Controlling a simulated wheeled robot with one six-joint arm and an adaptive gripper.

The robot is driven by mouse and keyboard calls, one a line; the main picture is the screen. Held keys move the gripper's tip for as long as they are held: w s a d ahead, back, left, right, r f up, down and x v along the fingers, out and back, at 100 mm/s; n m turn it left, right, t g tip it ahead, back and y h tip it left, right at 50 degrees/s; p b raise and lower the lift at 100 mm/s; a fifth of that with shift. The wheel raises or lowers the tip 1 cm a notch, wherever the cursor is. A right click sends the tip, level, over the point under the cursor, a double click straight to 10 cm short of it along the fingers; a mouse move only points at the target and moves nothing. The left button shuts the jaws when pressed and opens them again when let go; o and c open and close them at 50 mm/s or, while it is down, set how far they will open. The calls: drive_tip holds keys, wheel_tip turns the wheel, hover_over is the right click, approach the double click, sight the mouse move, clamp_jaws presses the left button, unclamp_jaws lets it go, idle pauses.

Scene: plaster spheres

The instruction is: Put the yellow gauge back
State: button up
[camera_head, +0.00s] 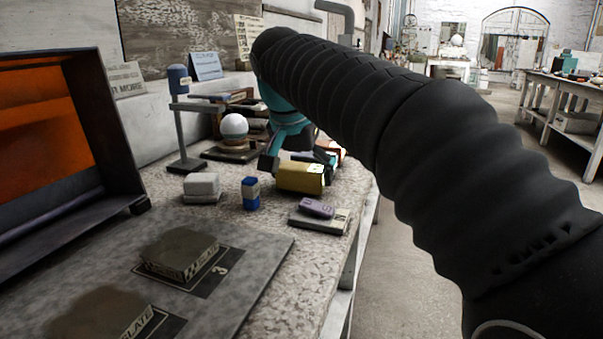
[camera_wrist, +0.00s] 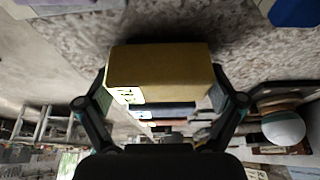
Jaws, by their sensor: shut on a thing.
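The yellow gauge (camera_head: 298,180) is a yellow block with a pale marked end. It is at the middle of the bench in the head view, near its right-hand edge. It also fills the upper middle of the wrist view (camera_wrist: 158,65). My gripper (camera_head: 298,163) is shut on it, with one finger on either side in the wrist view (camera_wrist: 162,95). The gauge's underside is hidden, so I cannot tell whether it touches the bench.
A white sphere (camera_head: 234,127) and a blue-topped stand (camera_head: 180,110) are behind. Slate slabs (camera_head: 180,252) lie on the front mat.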

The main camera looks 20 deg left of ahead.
drive_tip(key=shift+f, duration=0.15)
drive_tip(key=o, duration=0.7)
drive_tip(key=p+v, duration=0.3)
drive_tip(key=v, duration=0.9)
drive_tip(key=s+d+f, duration=0.2)
drive_tip(key=d+f, duration=0.1)
drive_tip(key=d, duration=0.4)
drive_tip(key=s+d+f+n, duration=0.1)
drive_tip(key=d+f, duration=0.2)
drive_tip(key=d, duration=0.4)
drive_tip(key=s+d+f, duration=0.2)
drive_tip(key=d+f, duration=0.2)
drive_tip(key=d, duration=0.3)
drive_tip(key=shift+t, duration=0.5)
drive_tip(key=s+d+f, duration=0.3)
drive_tip(key=s+f, duration=0.1)
drive_tip(key=f, duration=0.1)
drive_tip(key=s+d+f, duration=0.4)
drive_tip(key=f, duration=0.2)
drive_tip(key=s+d+f, duration=0.3)
drive_tip(key=s+f, duration=0.1)
drive_tip(key=f, duration=0.2)
drive_tip(key=shift+d+f, duration=0.15)
drive_tip(key=shift+d, duration=0.25)
